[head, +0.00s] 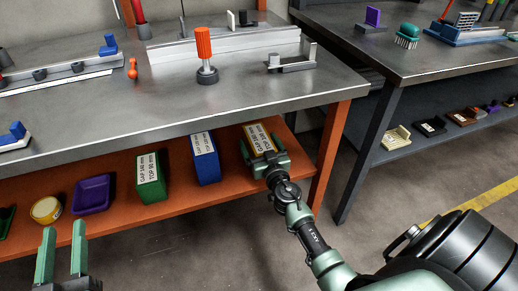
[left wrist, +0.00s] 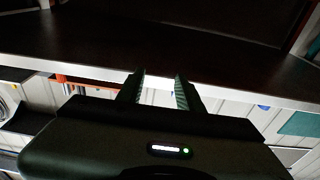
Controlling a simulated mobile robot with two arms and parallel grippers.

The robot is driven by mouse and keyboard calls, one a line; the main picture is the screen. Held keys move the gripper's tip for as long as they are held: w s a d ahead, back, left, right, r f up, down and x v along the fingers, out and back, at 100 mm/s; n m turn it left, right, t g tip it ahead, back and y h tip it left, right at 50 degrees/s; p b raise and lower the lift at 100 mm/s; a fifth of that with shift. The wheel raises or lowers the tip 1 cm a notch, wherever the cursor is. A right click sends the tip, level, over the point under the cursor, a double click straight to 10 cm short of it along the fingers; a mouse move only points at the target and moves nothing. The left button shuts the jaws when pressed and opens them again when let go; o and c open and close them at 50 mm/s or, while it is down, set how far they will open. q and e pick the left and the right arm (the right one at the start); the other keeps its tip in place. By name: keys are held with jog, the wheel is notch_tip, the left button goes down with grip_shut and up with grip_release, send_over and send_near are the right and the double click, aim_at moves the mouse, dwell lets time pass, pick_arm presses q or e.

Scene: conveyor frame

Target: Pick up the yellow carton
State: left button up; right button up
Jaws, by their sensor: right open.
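The yellow carton (head: 257,135) stands on the orange lower shelf (head: 115,222) under the workbench, at its right end. A white label with black print covers much of its top. My right gripper (head: 264,153) is open at the carton's near end, its fingers near the carton's sides. Whether they touch it cannot be told, and the carton's near part is hidden by the gripper. My left gripper (head: 62,252) is open and empty at the lower left, in front of the shelf. Its parted fingers also show in the left wrist view (left wrist: 158,90).
A blue carton (head: 205,157), a green carton (head: 150,177), a purple tray (head: 92,194) and a round yellow item (head: 46,210) sit left along the shelf. The bench top (head: 170,105) overhangs it. An orange leg (head: 330,150) stands close on the right.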

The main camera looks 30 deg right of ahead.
jog(key=c, duration=1.5)
jog(key=shift+o, duration=0.2)
